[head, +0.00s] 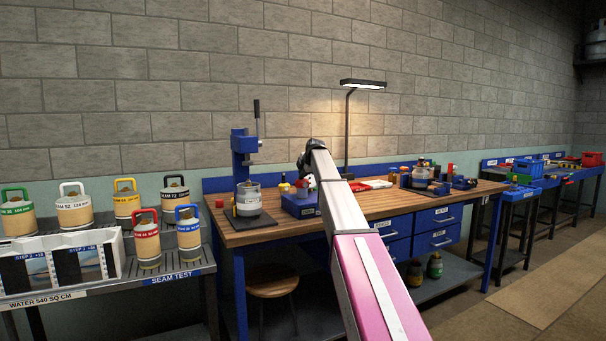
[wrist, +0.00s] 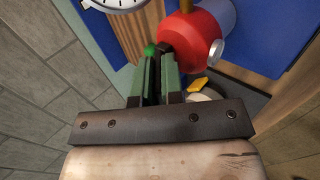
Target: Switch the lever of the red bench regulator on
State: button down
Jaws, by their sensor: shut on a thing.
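The red bench regulator (wrist: 193,38) fills the upper middle of the wrist view, with a rounded red body and a silver round fitting on its right side. My gripper (wrist: 155,62) reaches up to its left side. Its two green fingers are closed on the dark lever (wrist: 165,47), which is mostly hidden between them. A small green spot (wrist: 150,49) shows at the fingertips. In the head view my arm covers most of the gripper, and a small red part of the regulator (head: 302,192) shows just left of the arm, above a blue box. The lever's exact angle cannot be told.
A white dial gauge (wrist: 112,3) is close by at the top edge of the wrist view. A yellow piece (wrist: 198,85) lies right of the fingers. On the wooden bench (head: 262,234) a blue press (head: 243,150) stands left and a lamp (head: 362,84) behind.

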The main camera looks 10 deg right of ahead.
dwell(0.4)
jog(key=c, duration=1.2)
grip_release()
jog(key=shift+c, duration=0.2)
jog(key=v, duration=1)
jog(key=shift+s+r, duration=0.2)
jog(key=shift+s, duration=0.15)
jog(key=shift+d, duration=0.1)
